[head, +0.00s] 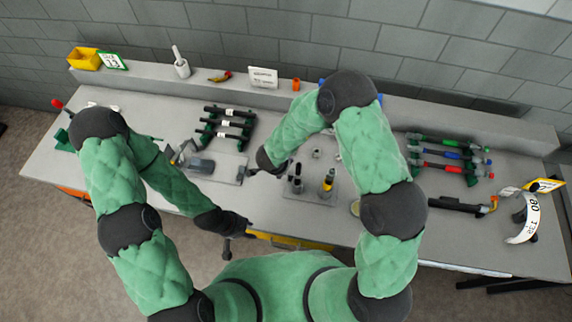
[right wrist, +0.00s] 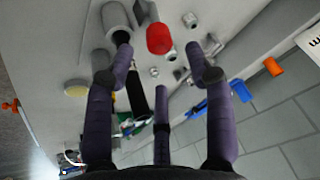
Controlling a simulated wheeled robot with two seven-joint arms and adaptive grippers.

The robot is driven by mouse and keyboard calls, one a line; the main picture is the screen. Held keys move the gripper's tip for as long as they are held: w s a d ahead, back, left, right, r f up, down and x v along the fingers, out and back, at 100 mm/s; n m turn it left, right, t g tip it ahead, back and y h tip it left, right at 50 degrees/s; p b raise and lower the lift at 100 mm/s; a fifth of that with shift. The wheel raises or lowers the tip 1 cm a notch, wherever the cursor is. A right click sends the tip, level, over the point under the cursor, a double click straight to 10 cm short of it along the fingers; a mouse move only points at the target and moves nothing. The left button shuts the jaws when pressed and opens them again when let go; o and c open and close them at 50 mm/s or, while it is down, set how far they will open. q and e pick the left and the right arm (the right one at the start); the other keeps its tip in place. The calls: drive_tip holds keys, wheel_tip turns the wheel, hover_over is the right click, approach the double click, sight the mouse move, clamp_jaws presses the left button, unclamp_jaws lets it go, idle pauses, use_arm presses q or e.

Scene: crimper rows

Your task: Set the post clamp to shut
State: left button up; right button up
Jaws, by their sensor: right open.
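I cannot tell for sure which fixture is the post clamp. A grey plate (head: 228,162) left of centre carries a dark grey block (head: 201,166) and a small metal lever part (head: 178,154). My right gripper (head: 262,168) is just right of this plate, partly hidden by its own wrist. In the right wrist view its fingers (right wrist: 165,68) are spread and hold nothing. A red round part (right wrist: 159,39) and a grey cylinder (right wrist: 116,20) lie beyond them. My left gripper (head: 238,223) is at the bench's front edge; its finger opening is unclear.
Dark posts (head: 297,183) and a yellow-banded tool (head: 327,185) stand at the bench's centre. Tool racks stand left (head: 226,125) and right (head: 448,155). A raised back ledge (head: 215,88) holds a yellow bin (head: 84,59) and a white sign (head: 264,77).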

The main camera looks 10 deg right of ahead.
drive_tip(key=x, duration=0.9)
drive_tip(key=shift+f, duration=0.1)
clamp_jaws()
